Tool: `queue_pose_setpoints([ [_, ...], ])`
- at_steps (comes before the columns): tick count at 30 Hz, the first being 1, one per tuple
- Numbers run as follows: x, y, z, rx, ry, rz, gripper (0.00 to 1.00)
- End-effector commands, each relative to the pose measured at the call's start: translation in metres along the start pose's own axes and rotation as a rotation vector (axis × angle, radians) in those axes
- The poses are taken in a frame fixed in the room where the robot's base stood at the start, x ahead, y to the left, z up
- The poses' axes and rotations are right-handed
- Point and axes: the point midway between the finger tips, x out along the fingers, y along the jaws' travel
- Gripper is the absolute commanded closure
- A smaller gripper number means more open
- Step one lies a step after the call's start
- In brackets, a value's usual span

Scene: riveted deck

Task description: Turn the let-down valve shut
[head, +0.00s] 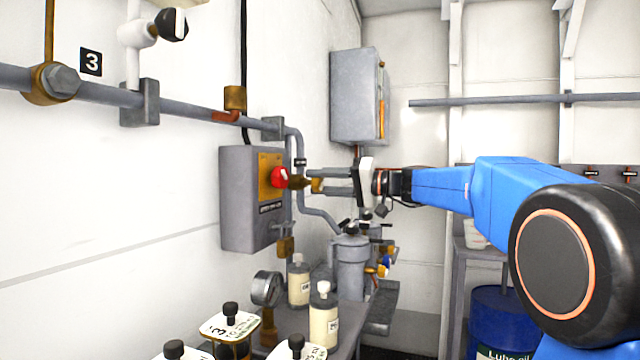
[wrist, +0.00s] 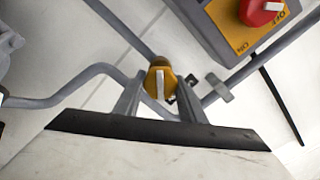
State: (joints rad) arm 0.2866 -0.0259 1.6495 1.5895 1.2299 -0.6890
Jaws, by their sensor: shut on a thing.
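A small yellow valve knob with a white bar across its face (wrist: 159,83) sits on a grey pipe in the wrist view. No label on it is readable. In the head view its yellow part (head: 317,185) shows in front of the wall box, at the tips of my gripper (head: 324,182). My gripper comes in level from the right. Its two grey fingers (wrist: 159,92) are shut on the knob, one on each side, in the wrist view. The fingers hide part of the knob's sides.
A grey switch box (head: 236,205) with a red knob (head: 279,177) on a yellow OFF/ON plate is close left of my gripper. Grey pipes run along the wall. Below are a grey canister (head: 352,262), bottles (head: 323,318) and a gauge (head: 267,288). A blue drum (head: 500,315) stands at lower right.

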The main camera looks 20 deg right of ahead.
Motion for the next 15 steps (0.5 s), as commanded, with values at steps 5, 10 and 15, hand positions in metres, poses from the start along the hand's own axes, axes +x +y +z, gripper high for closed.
queue_pose_setpoints([
  [5, -0.0003, 0.0012, -0.0003, 0.165, 0.001, 0.001, 0.86],
  [10, -0.0003, 0.0019, -0.0001, 0.327, 0.001, 0.001, 0.86],
  [15, -0.0003, 0.0026, 0.0001, 0.482, 0.001, 0.001, 0.86],
])
